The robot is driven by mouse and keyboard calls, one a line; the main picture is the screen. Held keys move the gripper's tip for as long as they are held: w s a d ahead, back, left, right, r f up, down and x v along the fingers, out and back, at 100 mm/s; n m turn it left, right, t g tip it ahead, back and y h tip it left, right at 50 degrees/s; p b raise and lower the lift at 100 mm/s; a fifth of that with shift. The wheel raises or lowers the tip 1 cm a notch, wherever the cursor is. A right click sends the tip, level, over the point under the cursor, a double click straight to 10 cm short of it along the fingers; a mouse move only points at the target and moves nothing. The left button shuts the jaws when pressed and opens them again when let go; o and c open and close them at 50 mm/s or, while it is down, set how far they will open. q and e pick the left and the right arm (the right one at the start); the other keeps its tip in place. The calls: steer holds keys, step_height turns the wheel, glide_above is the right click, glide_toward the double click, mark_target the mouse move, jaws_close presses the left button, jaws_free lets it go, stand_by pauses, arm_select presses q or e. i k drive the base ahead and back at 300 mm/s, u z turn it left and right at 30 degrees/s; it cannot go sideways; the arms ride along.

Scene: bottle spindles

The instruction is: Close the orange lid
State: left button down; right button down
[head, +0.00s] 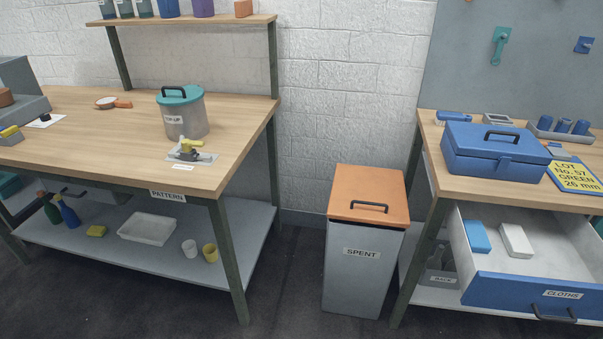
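The orange lid (369,192) lies on top of a tall grey bin (357,270) labelled SPENT, on the floor between the two workbenches. The lid looks flat on the bin's rim, with no gap that I can make out. It has a black bar handle (369,206) near its front edge. Neither of my grippers shows in the head view.
A wooden workbench (80,150) stands left of the bin, with a lidded grey pot (183,112) on it. On the right bench sits a blue box (494,151). Below it, a blue-fronted drawer (540,295) labelled CLOTHS is pulled open. Floor in front is clear.

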mark_target(362, 194)
steer(key=u, duration=0.1)
steer(key=i, duration=1.15)
steer(key=z, duration=1)
steer(key=i, duration=0.8)
steer(key=z, duration=0.8)
